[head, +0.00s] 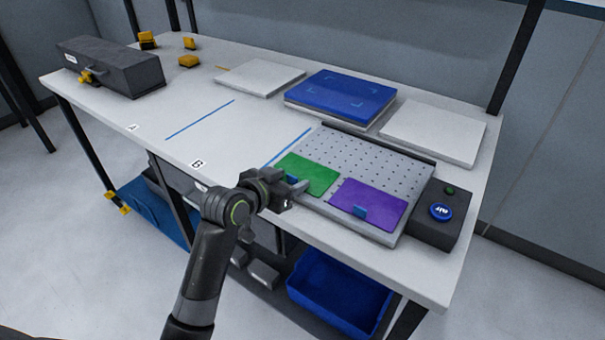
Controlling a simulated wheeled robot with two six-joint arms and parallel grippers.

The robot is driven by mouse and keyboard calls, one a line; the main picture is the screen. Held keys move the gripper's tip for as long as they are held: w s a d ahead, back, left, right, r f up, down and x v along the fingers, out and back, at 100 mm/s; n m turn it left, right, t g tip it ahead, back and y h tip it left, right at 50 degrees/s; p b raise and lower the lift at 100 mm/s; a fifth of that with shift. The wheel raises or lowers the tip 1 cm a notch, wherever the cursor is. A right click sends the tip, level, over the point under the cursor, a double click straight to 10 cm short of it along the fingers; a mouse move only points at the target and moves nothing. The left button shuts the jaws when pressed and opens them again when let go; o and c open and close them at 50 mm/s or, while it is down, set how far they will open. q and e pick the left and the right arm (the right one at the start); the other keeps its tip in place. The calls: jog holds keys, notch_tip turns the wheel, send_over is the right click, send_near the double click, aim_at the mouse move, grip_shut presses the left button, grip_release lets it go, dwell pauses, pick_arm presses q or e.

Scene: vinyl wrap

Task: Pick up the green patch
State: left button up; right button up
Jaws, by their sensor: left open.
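The green patch (312,175) lies flat on the left part of a grey perforated plate (375,160), with a small blue tab (292,179) at its near left edge. My left gripper (299,194) is open at the near left edge of the green patch, close to the blue tab. Whether the fingers touch the tab cannot be told, as the gripper hides part of that edge. My right gripper is not in view.
A purple patch (375,200) with its own blue tab lies right of the green one. A control box (440,215) with a blue button stands at the right. A blue pad (340,90) and white slabs (435,132) lie behind. The table's left middle is clear.

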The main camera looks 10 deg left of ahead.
pick_arm(q)
jog(key=c, duration=1)
jog(key=shift+r, duration=0.1)
jog(key=shift+c, duration=0.2)
